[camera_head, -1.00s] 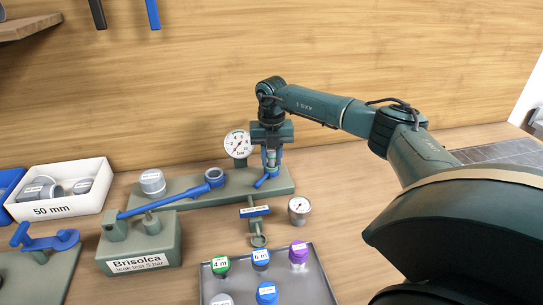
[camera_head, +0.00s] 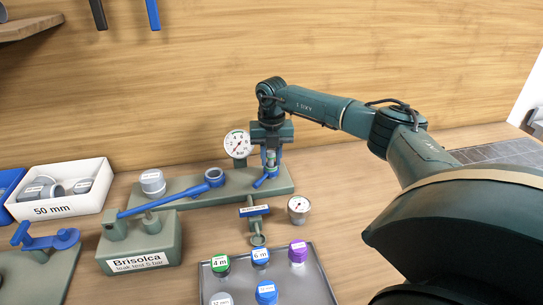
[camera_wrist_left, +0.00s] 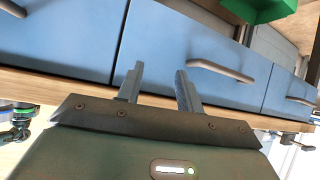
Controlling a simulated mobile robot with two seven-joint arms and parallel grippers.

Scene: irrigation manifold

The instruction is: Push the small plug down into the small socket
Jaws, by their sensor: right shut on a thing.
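My right gripper (camera_head: 271,158) points straight down over the right end of the green manifold (camera_head: 283,187) in the head view. It is shut on a small plug (camera_head: 271,155), of which only a little shows between the fingers. The small socket lies below it, mostly hidden by the gripper and a blue lever (camera_head: 265,181); I cannot tell how deep the plug sits. My left gripper (camera_wrist_left: 158,88) shows only in the left wrist view. Its fingers are apart and empty, in front of blue drawers.
A pressure gauge (camera_head: 238,144) stands close left of the right gripper. The Brisolca leak tester (camera_head: 140,245), a tray (camera_head: 322,285) of caps and a small gauge (camera_head: 299,206) stand in front.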

